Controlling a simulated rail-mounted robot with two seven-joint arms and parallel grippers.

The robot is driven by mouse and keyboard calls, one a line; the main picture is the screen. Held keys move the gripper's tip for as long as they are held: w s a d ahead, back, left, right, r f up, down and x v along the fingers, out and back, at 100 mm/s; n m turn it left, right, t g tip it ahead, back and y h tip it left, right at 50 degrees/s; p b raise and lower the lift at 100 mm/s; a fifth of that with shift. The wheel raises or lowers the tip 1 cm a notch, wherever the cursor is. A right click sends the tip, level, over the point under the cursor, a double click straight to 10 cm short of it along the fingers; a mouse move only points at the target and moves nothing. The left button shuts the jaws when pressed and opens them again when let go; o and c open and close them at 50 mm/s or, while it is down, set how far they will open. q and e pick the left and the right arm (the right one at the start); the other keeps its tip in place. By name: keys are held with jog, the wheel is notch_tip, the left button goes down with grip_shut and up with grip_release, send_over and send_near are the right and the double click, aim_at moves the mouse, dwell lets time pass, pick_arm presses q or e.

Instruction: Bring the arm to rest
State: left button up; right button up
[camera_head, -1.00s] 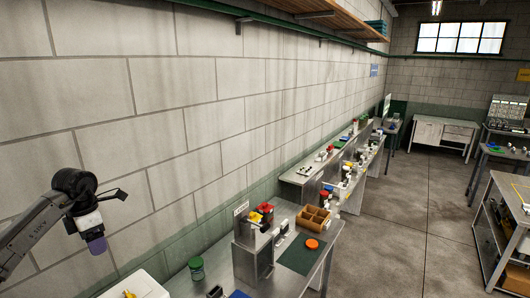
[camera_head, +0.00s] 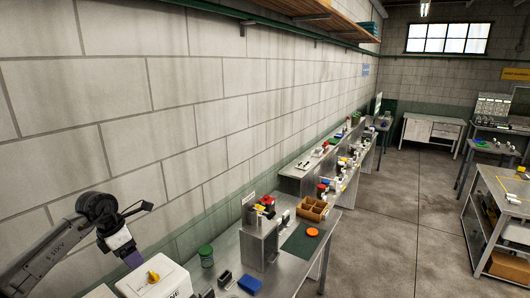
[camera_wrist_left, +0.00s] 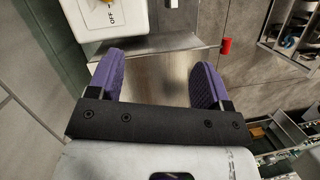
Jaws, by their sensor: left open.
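My left arm comes in from the lower left in the head view. Its gripper (camera_head: 133,259) has purple fingers and hangs over the wall-side bench's near end, close to a white box (camera_head: 160,284) with a yellow knob. In the left wrist view the two purple fingers (camera_wrist_left: 156,82) stand wide apart with nothing between them. The white box (camera_wrist_left: 108,22), marked OFF, lies just beyond the fingers at the upper left, apart from them. My right gripper is in neither view.
The metal bench (camera_head: 290,270) along the wall carries a green-lidded jar (camera_head: 206,256), a blue block (camera_head: 249,284), a wooden divided tray (camera_head: 312,208) and an orange disc (camera_head: 312,232). A shelf unit (camera_head: 500,215) stands at the right. The floor between is clear.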

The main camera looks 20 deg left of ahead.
pick_arm(q)
jog(key=w+d+f+t+h, duration=0.1)
jog(key=w+d+f+h, duration=0.15)
jog(key=d, duration=0.75)
jog(key=w+d+f+t+h, duration=0.15)
jog(key=d+f+h, duration=0.25)
jog(key=d, duration=0.6)
jog(key=s+d+n+t+h, duration=0.3)
jog(key=d+n+t, duration=0.2)
jog(key=d, duration=0.2)
jog(key=s+d+n+t+h, duration=0.25)
jog(key=d+n+t, duration=0.2)
jog(key=d, duration=0.25)
jog(key=s+a+f+n+y, duration=0.3)
jog(key=s+f+n+y, duration=0.45)
jog(key=n, duration=0.45)
jog(key=s+a+f+n+y, duration=0.3)
jog(key=s+f+n+y, duration=0.4)
jog(key=n, duration=0.6)
jog(key=s+d+f+n+g, duration=0.1)
jog(key=s+f+g, duration=0.3)
jog(key=s, duration=0.6)
jog(key=s+f+n+g+b, duration=0.1)
jog(key=s+f+n+g, duration=0.2)
jog(key=s+g, duration=0.3)
jog(key=s+n, duration=0.1)
jog(key=s, duration=0.3)
jog(key=shift+d+f+g, duration=0.3)
jog(key=shift+d+f, duration=0.05)
jog(key=shift+f, duration=0.05)
